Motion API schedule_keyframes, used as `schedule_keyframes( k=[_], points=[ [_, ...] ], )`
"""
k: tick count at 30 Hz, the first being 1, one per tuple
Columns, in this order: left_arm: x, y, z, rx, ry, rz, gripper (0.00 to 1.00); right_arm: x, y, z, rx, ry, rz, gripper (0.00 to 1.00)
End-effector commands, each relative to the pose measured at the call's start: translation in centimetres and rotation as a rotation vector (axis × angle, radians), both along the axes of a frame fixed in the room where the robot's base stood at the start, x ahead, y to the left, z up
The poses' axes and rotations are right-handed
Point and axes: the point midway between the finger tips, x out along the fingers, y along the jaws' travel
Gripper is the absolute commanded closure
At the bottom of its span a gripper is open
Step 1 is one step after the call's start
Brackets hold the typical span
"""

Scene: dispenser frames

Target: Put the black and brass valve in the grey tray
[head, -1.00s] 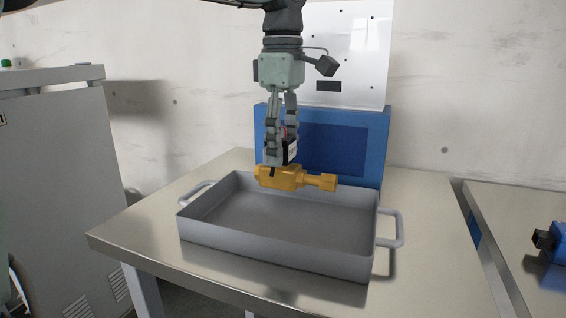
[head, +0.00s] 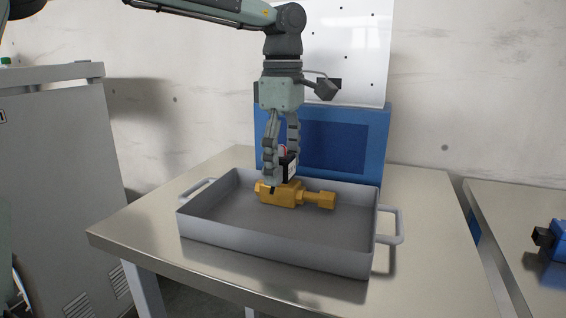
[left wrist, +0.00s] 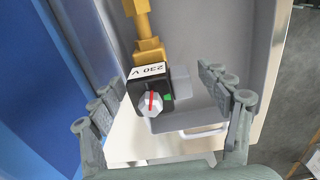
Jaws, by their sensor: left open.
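The black and brass valve (head: 283,194) is inside the grey tray (head: 270,248), by its back wall, brass body lying lengthwise and appearing to rest on the floor. Its black actuator (head: 289,167) points up. In the left wrist view the valve's black box (left wrist: 150,90) shows a "230 V" label and a knob with a red mark. My left gripper (head: 281,172) is open, pointing down, with its fingers on either side of the black actuator. In the left wrist view the open left gripper (left wrist: 152,97) has a gap beside each finger. My right gripper is not in view.
The tray stands on a metal table (head: 420,215). A blue panel (head: 345,145) stands close behind it. A grey cabinet (head: 55,190) is at the left. A second table (head: 505,225) at the right holds a blue object (head: 552,243).

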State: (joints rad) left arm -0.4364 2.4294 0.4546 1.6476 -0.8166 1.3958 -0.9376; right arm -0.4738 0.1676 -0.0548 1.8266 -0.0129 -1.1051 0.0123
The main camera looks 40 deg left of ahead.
Motion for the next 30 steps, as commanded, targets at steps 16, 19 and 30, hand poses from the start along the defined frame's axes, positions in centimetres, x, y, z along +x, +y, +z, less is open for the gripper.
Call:
schedule_keyframes(
  k=[16,19,30],
  points=[
    [0.1,0.0,6.1,0.000,-0.005,0.002,0.23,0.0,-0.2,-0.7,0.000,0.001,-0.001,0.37],
    [0.1,0.0,8.3,0.001,-0.004,0.002,0.23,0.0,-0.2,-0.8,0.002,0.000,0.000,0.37],
    [-0.1,0.0,12.3,0.000,0.000,0.001,0.23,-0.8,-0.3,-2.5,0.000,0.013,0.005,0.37]
  ],
)
